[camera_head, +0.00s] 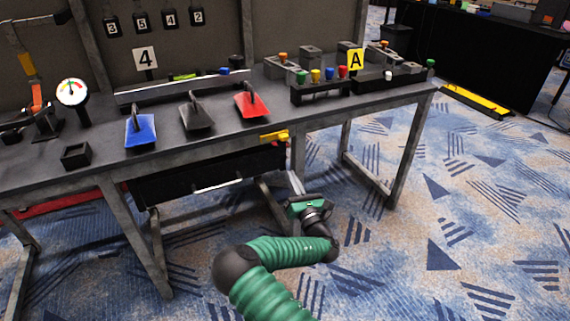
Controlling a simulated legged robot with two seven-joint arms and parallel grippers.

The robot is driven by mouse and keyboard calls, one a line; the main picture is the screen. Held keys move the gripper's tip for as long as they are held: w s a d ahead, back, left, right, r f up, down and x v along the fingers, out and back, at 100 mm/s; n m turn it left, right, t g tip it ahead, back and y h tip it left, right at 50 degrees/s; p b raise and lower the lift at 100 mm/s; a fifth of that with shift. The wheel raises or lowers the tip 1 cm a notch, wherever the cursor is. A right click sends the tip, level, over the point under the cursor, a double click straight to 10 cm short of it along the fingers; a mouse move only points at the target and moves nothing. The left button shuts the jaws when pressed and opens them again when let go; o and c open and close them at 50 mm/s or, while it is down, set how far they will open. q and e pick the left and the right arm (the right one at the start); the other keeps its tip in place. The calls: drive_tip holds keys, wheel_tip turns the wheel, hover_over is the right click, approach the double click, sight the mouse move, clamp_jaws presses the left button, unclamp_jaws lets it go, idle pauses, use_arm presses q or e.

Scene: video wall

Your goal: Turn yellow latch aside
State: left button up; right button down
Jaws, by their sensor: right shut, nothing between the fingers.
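The yellow latch (273,136) lies sideways at the front edge of the grey table (330,108), at the upper right corner of the dark drawer (205,180). My right gripper (295,181), on its green-sleeved arm, is below and slightly right of the latch, in front of the table's underside. It is shut with nothing in its fingers and appears apart from the latch. My left gripper is out of view.
Blue (140,130), black (196,117) and red (251,104) plates with handles lie on the table. Coloured buttons (315,76) and a gauge (72,92) stand nearby. A table leg (298,152) is right of the drawer.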

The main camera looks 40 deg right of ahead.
drive_tip(key=v, duration=0.3)
drive_tip(key=shift+s+f+p, duration=0.2)
drive_tip(key=shift+s+p, duration=0.15)
drive_tip(key=shift+p, duration=0.05)
